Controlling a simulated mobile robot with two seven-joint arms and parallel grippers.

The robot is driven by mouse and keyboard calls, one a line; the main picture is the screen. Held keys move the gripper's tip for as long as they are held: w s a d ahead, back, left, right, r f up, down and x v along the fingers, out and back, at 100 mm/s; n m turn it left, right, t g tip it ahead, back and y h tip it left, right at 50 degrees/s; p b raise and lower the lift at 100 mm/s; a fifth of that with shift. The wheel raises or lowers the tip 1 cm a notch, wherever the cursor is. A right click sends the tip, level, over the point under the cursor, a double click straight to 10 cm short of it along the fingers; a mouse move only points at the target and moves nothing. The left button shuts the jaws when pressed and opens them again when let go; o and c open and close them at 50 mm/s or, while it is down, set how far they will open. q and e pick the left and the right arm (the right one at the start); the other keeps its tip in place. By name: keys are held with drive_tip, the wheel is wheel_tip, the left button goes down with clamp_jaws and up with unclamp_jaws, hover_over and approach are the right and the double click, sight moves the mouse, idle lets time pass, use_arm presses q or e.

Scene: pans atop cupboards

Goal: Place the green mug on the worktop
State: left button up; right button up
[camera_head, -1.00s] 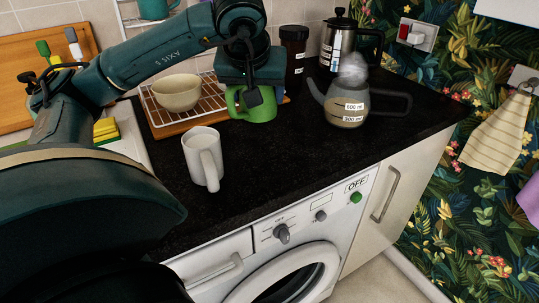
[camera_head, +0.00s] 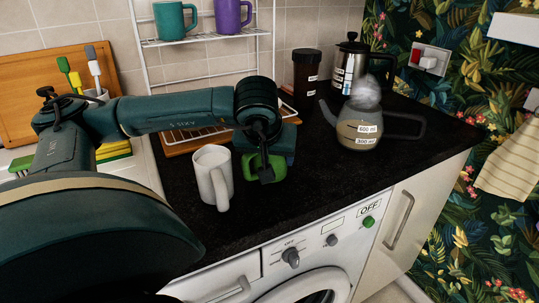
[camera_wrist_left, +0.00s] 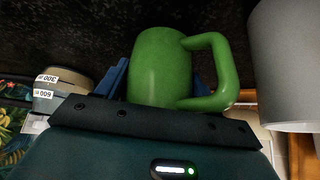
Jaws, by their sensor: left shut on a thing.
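The green mug (camera_head: 266,172) is in my left gripper (camera_head: 264,148), low over the black worktop (camera_head: 320,200), just right of the white mug. The gripper is shut on it, and the gripper body and wrist hide its upper part in the head view. The left wrist view is upside down; it shows the green mug (camera_wrist_left: 160,68) between the blue fingers (camera_wrist_left: 160,85), with its handle to the right. The mug's base is close to the dark worktop (camera_wrist_left: 90,25); I cannot tell whether it touches. My right gripper is not in view.
The white mug (camera_head: 213,175) stands close by on the left. A steaming glass kettle (camera_head: 360,125) stands to the right, with a dark jar (camera_head: 306,70) and a press pot (camera_head: 350,62) behind. A wire rack (camera_head: 195,135) lies behind my arm. Worktop front right is clear.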

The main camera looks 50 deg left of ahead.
use_arm(q)
drive_tip(key=shift+f, duration=0.2)
drive_tip(key=o, duration=1.2)
drive_tip(key=shift+c, duration=0.2)
drive_tip(key=shift+d+r, duration=0.1)
drive_tip(key=shift+r, duration=0.35)
drive_tip(key=p+v, duration=0.1)
drive_tip(key=v, duration=1)
drive_tip(key=shift+s+r, duration=0.2)
drive_tip(key=shift+d, duration=0.15)
